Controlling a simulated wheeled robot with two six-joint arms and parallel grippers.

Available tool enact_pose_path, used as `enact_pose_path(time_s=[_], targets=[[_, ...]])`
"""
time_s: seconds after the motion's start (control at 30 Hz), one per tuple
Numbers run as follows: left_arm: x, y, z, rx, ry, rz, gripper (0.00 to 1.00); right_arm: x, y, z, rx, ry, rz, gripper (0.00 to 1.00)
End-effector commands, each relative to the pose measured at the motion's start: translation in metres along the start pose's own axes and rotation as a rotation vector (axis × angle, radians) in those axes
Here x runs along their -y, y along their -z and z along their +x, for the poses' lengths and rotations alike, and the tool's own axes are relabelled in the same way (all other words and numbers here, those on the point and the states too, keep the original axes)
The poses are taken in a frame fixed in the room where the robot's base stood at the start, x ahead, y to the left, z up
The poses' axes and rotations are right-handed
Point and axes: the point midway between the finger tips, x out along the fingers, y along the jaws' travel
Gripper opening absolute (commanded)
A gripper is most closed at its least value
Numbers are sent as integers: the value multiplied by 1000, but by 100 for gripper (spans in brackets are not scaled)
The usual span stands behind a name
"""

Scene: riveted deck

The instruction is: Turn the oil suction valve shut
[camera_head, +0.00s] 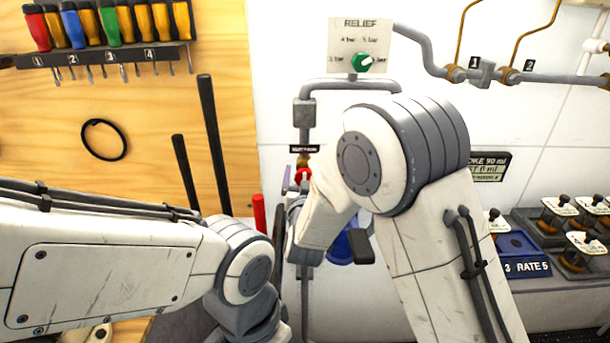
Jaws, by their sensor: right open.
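A small red valve handle (303,177) sits on a brass fitting on the vertical grey pipe, under a small black label (304,149) that I cannot read with certainty. It looks like the oil suction valve, and my right forearm and hand partly cover the space beside it. My right gripper (328,251) points down, open, below and right of the red handle and apart from it. A blue round object (343,244) shows behind its fingers.
A relief panel (360,44) with a green knob (362,62) hangs above. A screwdriver rack (100,57) is on the wooden board at left. Black and red upright rods (212,140) stand left of the pipe. A bench (565,290) with small gear is at right.

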Motion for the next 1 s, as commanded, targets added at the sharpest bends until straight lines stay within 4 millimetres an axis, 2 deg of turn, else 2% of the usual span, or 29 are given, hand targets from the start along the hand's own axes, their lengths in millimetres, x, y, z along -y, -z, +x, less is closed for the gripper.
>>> enact_pose_path(time_s=[0.03, 0.17, 0.2, 0.27, 0.47, 0.63, 1.0], targets=[[0, 0, 0, 0, 0, 0, 0, 0, 0, 0, 0, 0, 0, 89], [0, 0, 0, 0, 0, 0, 0, 0, 0, 0, 0, 0, 0, 39], [0, 0, 0, 0, 0, 0, 0, 0, 0, 0, 0, 0, 0, 24], [0, 0, 0, 0, 0, 0, 0, 0, 0, 0, 0, 0, 0, 3], [0, 0, 3, 0, 0, 0, 0, 0, -1, -1, 0, 0, 12, 3], [1, -1, 15, 0, 0, 0, 0, -1, -3, -1, -1, 0, 65, 3], [5, -4, 68, 0, 0, 0, 0, -3, -7, -1, -4, 1, 349, 3]])
